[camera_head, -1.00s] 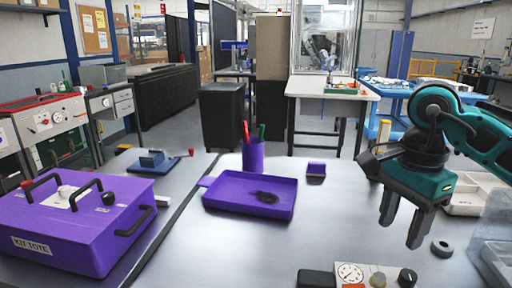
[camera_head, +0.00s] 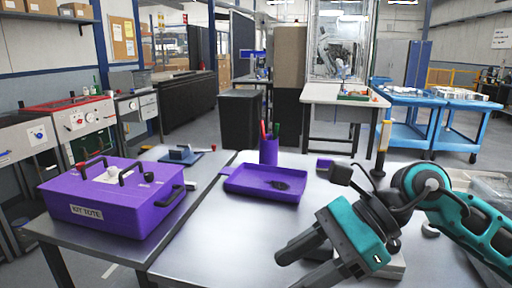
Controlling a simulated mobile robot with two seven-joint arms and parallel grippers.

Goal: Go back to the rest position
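My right gripper (camera_head: 292,271) is at the lower middle of the head view, above the front of the grey table (camera_head: 215,235). Its teal body is tilted and its two dark fingers point left and toward me. The fingers are apart with nothing seen between them. The arm comes in from the right edge and hides part of the table's right side. My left gripper is not in view.
A purple kit tote (camera_head: 112,205) stands on the left table. A purple tray (camera_head: 262,183) with a dark item inside and a purple pen cup (camera_head: 269,151) stand mid-table. A small purple block (camera_head: 324,163) is right of them. A grey ring (camera_head: 430,230) lies beside my arm.

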